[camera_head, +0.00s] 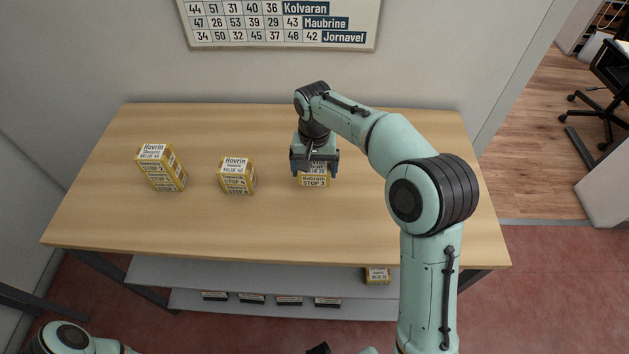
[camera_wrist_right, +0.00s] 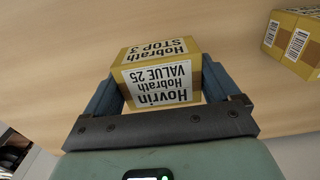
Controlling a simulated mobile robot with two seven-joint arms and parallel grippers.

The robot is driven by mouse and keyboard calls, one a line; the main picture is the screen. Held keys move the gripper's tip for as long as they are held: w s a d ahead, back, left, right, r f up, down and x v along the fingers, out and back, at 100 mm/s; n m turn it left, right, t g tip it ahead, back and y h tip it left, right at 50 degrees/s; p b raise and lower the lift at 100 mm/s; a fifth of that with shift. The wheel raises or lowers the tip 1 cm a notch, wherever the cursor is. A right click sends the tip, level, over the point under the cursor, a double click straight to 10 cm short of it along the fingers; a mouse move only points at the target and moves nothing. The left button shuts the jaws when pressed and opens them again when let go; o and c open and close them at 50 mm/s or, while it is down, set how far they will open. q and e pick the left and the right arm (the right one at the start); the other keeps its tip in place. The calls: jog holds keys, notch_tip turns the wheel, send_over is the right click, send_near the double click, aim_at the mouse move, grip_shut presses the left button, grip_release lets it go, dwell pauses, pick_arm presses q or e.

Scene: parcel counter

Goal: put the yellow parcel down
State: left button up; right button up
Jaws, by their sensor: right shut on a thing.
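A yellow parcel (camera_head: 313,181) with white labels is between the fingers of my right gripper (camera_head: 314,166), over the right-middle of the wooden counter. In the right wrist view the parcel (camera_wrist_right: 158,75) shows labels reading Hovrin, Hobrath, VALUE 25 and STOP 3. The gripper (camera_wrist_right: 172,92) has a blue finger against each side of it. I cannot tell whether the parcel's underside touches the counter. My left gripper is out of view; only part of what looks like my left arm shows at the bottom left.
Two more yellow parcels stand on the counter (camera_head: 250,235), one at the left (camera_head: 161,168) and one in the middle (camera_head: 237,176). Another parcel (camera_head: 377,275) sits on the shelf below. A chart (camera_head: 280,20) hangs behind. The counter's right part is clear.

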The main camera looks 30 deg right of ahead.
aim_at(315, 188)
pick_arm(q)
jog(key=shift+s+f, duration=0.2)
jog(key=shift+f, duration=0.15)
pick_arm(e)
jog(key=shift+f, duration=2.4)
pick_arm(q)
jog(key=shift+b, duration=0.3)
pick_arm(e)
jog(key=shift+f, duration=0.1)
jog(key=shift+f, duration=0.15)
jog(key=o, duration=0.9)
jog(key=shift+c, duration=0.2)
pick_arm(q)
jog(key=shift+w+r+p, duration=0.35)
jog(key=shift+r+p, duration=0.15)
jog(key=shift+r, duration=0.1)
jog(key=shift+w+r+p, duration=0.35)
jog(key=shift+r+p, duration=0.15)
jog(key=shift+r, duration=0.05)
pick_arm(e)
notch_tip(315, 188, up, 12)
jog(key=shift+r, duration=0.25)
